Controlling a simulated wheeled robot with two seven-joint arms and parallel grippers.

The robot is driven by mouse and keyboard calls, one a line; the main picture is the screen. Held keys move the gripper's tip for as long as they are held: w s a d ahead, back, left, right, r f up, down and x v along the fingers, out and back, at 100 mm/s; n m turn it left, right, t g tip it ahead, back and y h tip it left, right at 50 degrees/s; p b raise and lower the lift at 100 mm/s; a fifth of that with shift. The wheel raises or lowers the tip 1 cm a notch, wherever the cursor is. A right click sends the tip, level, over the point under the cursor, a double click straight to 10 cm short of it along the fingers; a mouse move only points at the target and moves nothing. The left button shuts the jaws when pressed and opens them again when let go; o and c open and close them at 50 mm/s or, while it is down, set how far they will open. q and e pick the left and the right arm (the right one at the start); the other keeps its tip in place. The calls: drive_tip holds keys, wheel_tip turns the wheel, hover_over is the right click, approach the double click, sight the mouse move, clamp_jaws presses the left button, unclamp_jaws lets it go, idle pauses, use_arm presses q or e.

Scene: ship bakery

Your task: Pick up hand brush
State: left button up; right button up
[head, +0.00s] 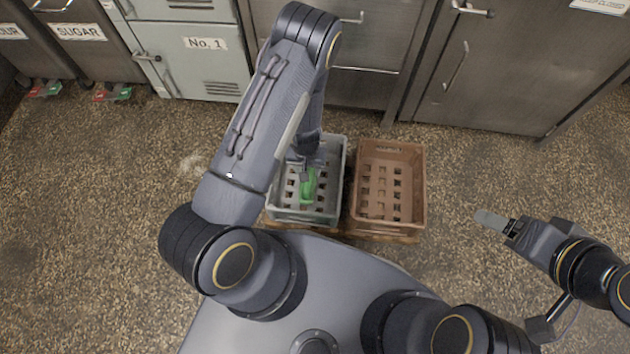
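A green object (308,189), which looks like the hand brush, is at the grey crate (338,165) on the floor in front of me. My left gripper (307,174) reaches down over that crate, right at the green object and covering its upper part. I cannot tell whether its fingers are closed on it, or whether the object rests on the crate floor. My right gripper (493,220) is off to the right above bare floor, pointing left and holding nothing I can see. Its fingers overlap from this angle, so their opening is unclear.
A brown crate (420,190) that looks empty stands close to the right of the grey one. Behind are metal cabinets (500,85), a pale locker marked No. 1 (190,65) and a sugar bin (90,50). The floor is clear left and right.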

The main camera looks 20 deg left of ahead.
use_arm(q)
wheel_tip(320, 180, down, 7)
drive_tip(key=b, duration=0.3)
drive_tip(key=shift+w+f+b, duration=0.15)
drive_tip(key=shift+b, duration=0.2)
clamp_jaws()
wheel_tip(320, 180, up, 10)
drive_tip(key=p, duration=0.4)
drive_tip(key=shift+p, duration=0.35)
